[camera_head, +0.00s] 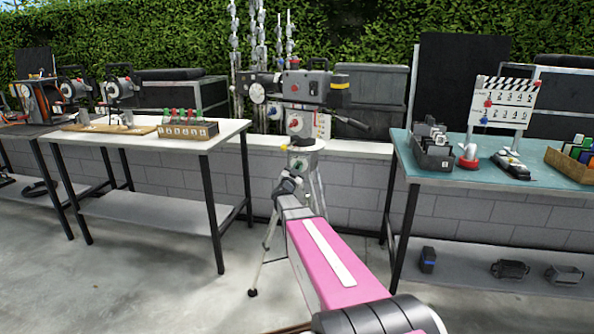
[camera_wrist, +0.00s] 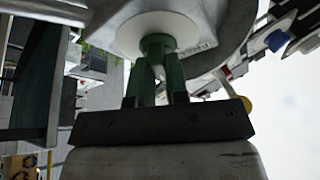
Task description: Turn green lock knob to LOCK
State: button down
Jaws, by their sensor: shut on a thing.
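My gripper (camera_wrist: 157,92) is closed around the knob from below, with a dark finger on each side. In the head view my gripper (camera_head: 291,184) is at the top of the tripod (camera_head: 317,188), just under the camera rig (camera_head: 305,86). The LOCK marking cannot be read in either view.
A white-topped table (camera_head: 222,134) with tools and a labelled knob box (camera_head: 188,130) stands left. A teal-topped table (camera_head: 437,182) with a clapperboard (camera_head: 503,101) stands right. A low block wall (camera_head: 352,185) runs behind.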

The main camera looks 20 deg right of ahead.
jog(key=shift+w+r+m+g, duration=0.15)
jog(key=shift+m+g, duration=0.15)
jog(key=shift+m, duration=0.5)
jog(key=c, duration=1.1)
grip_release()
jog(key=shift+d, duration=0.1)
jog(key=v, duration=1)
jog(key=shift+s+a+f, duration=0.2)
jog(key=shift+a+f, duration=0.05)
jog(key=shift+f, duration=0.1)
